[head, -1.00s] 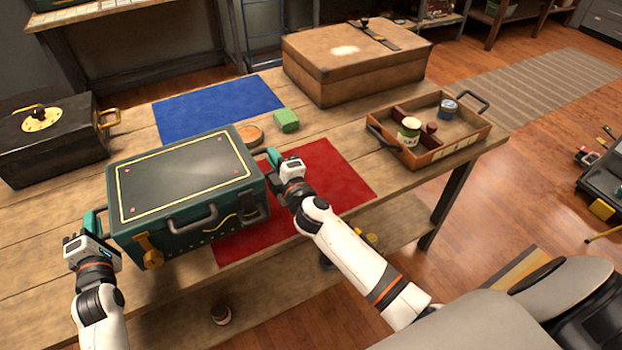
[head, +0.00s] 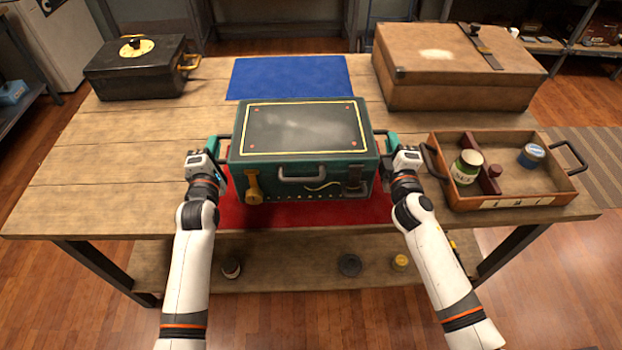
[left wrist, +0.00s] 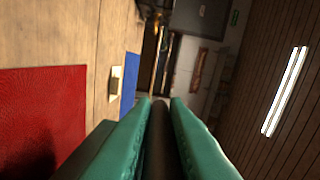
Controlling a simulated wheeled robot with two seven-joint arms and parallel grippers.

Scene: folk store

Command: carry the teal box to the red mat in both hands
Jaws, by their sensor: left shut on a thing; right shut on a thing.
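The teal box (head: 305,140) is level over the red mat (head: 290,214), which shows along its front and at both sides. I cannot tell whether its underside touches the mat. My left gripper (head: 215,148) is shut on the box's left side handle. In the left wrist view, the left gripper's teal fingers (left wrist: 160,115) close around a dark bar, with the red mat (left wrist: 45,110) at the left. My right gripper (head: 388,146) is shut on the right side handle.
A wooden tray (head: 510,202) with cans stands close to my right gripper. A brown case (head: 455,75) is at the back right, a black box (head: 135,75) at the back left. A blue mat (head: 290,75) lies behind the teal box. The table's left part is clear.

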